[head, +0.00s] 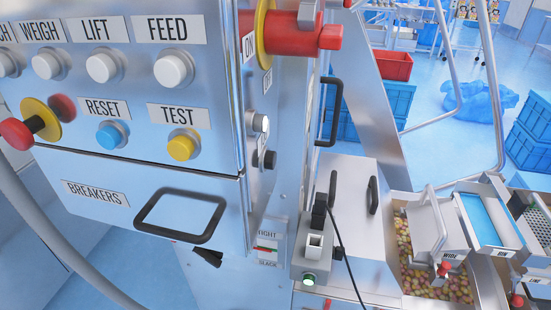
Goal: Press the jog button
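No button with a readable "JOG" label shows in the head view. The steel control panel (145,140) fills the left. White buttons sit under the labels: the WEIGH button (48,64), LIFT button (103,66) and FEED button (174,69). Below are a blue RESET button (112,134) and a yellow TEST button (183,145). A small grey box (312,262) at lower centre carries a pale square switch (314,245) and a greenish round button (309,279), with no label I can read. Neither of my grippers is in view.
A red emergency knob (18,133) sticks out at the left. A red rotary handle (300,38) juts from the cabinet's side. A black handle (180,216) is on the breakers drawer. A bin of colourful snacks (410,263) stands at lower right, with blue crates (398,106) behind.

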